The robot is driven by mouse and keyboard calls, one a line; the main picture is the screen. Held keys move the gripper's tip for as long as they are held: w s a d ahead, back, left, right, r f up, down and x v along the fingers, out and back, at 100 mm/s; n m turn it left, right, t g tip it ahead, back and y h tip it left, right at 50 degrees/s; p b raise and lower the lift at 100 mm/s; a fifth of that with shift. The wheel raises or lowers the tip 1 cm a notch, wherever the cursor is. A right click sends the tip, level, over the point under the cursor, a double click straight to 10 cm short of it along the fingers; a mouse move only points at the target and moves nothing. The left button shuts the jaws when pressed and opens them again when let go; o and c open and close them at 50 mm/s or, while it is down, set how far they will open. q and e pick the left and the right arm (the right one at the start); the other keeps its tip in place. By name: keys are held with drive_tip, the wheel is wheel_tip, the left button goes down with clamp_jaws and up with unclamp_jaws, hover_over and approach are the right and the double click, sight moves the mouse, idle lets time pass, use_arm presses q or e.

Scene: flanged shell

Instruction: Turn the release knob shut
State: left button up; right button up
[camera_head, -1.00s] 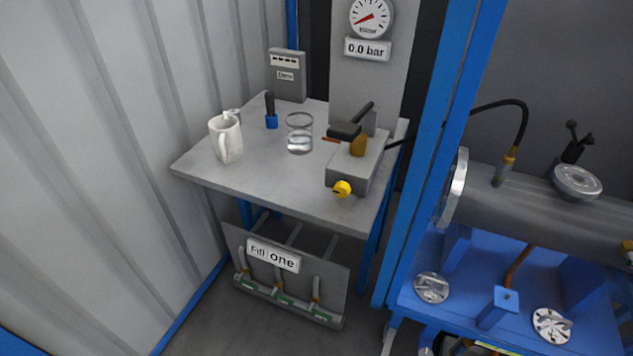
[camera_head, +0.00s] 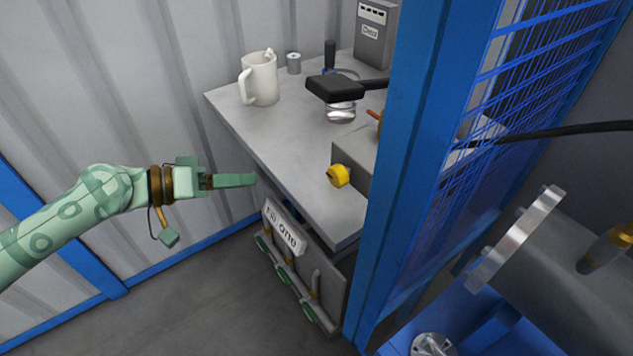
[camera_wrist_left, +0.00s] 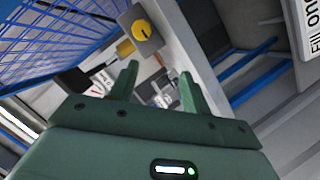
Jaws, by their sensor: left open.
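The yellow release knob (camera_head: 339,176) is on the front face of a grey box (camera_head: 352,158) at the front right of the grey table. It also shows in the left wrist view (camera_wrist_left: 141,30), above and between my fingers, with a dark mark on its face. My left gripper (camera_head: 235,181) is open and empty, left of the knob and in front of the table's edge, clearly apart from the knob. Its two green fingers (camera_wrist_left: 155,85) show spread in the wrist view. My right gripper is not in view.
A blue post (camera_head: 400,170) and blue mesh panel (camera_head: 490,110) stand close right of the box. A rack labelled "Fill one" (camera_head: 284,228) hangs below.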

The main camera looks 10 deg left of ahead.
sight(331, 176)
use_arm(q)
drive_tip(key=shift+g+h, duration=0.3)
drive_tip(key=shift+h, duration=0.2)
drive_tip(key=x, duration=0.5)
drive_tip(key=s+d+r+b+x, duration=0.1)
drive_tip(key=x, duration=0.4)
drive_tip(key=r+x, duration=0.1)
drive_tip(key=x, duration=0.4)
drive_tip(key=shift+s+d+b, duration=0.1)
drive_tip(key=shift+d+b, duration=0.2)
drive_tip(key=shift+d, duration=0.45)
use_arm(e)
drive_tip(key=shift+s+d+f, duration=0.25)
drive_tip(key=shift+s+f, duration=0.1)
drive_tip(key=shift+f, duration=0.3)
use_arm(q)
drive_tip(key=c, duration=0.7)
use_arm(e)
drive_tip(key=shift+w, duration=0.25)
